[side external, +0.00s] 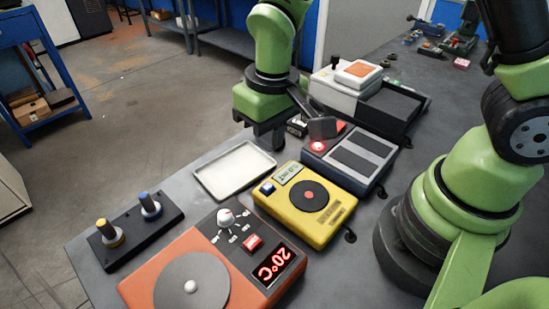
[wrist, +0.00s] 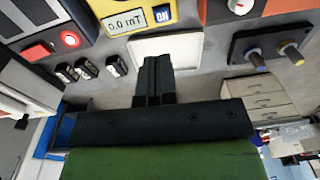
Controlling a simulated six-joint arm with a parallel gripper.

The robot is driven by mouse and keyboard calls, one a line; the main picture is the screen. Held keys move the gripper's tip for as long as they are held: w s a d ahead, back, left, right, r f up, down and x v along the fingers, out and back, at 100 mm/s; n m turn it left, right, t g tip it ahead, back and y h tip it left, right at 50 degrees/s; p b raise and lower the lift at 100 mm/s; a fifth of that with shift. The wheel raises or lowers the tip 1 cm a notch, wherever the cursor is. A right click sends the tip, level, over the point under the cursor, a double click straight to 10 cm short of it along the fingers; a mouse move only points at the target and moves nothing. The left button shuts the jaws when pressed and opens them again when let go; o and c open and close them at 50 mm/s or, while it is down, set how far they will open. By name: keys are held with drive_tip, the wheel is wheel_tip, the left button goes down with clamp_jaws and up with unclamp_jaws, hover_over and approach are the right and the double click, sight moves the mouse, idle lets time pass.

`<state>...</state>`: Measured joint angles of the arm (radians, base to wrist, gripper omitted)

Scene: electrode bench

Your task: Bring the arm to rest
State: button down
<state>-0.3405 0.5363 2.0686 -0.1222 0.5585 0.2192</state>
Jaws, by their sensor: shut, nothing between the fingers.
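My gripper (side external: 268,142) hangs over the bench, fingers pointing down, behind the white tray (side external: 206,178) and left of the blue-grey unit. In the wrist view my gripper (wrist: 155,60) shows its two dark fingers together, with nothing between them. They cover part of the white tray (wrist: 195,48). My arm is still extended over the bench, and I cannot tell from these frames whether it is moving.
A yellow meter (side external: 328,222), an orange hotplate (side external: 226,240) reading 20°C, a blue-grey unit (side external: 380,150) with a lit red button, and a black knob block (side external: 120,243) surround the tray. Several small dark blocks (wrist: 88,67) stand near the fingers. A white box (side external: 335,95) is behind.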

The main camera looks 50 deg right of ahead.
drive_tip(key=s+d+r+m+t+y, duration=0.1)
drive_tip(key=s+d+r+t, duration=0.2)
drive_tip(key=s+r, duration=0.3)
drive_tip(key=s+d+r+m+t, duration=0.2)
drive_tip(key=s+r, duration=0.4)
drive_tip(key=r, duration=0.6)
drive_tip(key=shift+s+d+m+t+y, duration=0.3)
drive_tip(key=shift+d+t+y, duration=0.1)
drive_tip(key=shift+d+t, duration=0.5)
